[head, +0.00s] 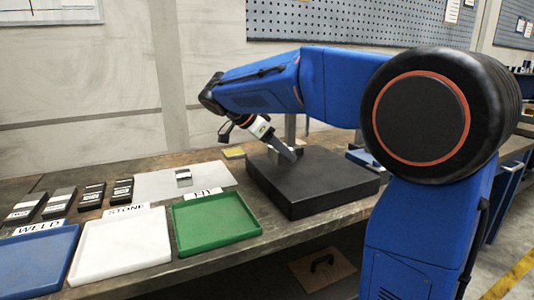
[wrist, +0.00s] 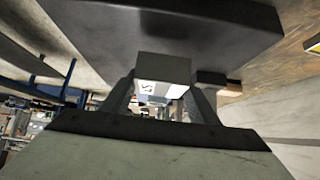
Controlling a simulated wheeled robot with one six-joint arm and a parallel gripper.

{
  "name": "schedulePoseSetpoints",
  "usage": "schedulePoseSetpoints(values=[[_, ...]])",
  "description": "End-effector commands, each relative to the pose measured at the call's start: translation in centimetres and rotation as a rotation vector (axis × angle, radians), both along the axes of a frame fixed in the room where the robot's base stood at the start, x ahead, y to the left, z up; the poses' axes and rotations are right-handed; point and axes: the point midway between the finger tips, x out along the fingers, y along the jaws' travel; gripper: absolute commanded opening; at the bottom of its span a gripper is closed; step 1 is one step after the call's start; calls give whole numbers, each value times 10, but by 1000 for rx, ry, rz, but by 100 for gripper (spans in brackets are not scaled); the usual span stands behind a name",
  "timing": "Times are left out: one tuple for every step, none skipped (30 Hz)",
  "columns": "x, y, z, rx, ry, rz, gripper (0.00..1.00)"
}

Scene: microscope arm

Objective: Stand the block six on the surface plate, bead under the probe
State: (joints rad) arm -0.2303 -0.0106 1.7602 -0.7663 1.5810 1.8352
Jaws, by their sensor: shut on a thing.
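The dark surface plate (head: 325,187) is a thick black slab on the bench at centre right, and it also fills the top of the wrist view (wrist: 170,25). My gripper (head: 287,152) points down over the plate's back left part. In the wrist view, my gripper (wrist: 163,88) is shut on a grey block (wrist: 165,67) with a white label, one finger on each side. The mark on the label is not clearly readable. I cannot tell whether the block touches the plate. The bead and the probe tip cannot be made out; a grey upright post (head: 290,128) stands behind my gripper.
Several dark labelled blocks (head: 60,203) lie in a row at the left. A small block (head: 184,177) sits on a pale sheet (head: 150,184). Blue (head: 35,265), white (head: 120,246) and green (head: 215,223) trays line the front edge. The plate's front is clear.

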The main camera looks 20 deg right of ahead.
Motion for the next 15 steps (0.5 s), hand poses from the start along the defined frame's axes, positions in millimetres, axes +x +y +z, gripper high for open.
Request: schedulePoseSetpoints(values=[[0, -10, 1, 0, -4, -4, 0], [0, -15, 1, 0, -4, -4, 0], [0, -22, 1, -1, -3, -3, 0], [0, -27, 1, -1, -3, -4, 0], [0, -32, 1, -1, -3, -4, 0], [1, -38, 1, -1, -4, -4, 0], [1, -43, 1, -1, -3, -3, 0], [1, -48, 1, -2, -2, -4, 0], [1, -54, 1, -2, -2, -4, 0], [2, -59, 1, -2, -3, -4, 0], [2, -64, 1, -2, -3, -3, 0], [2, -69, 1, -2, -2, -2, 0], [2, -73, 1, -2, -1, -3, 0], [2, -77, 1, -2, -2, -4, 0], [3, -81, 1, -1, -3, -3, 0]])
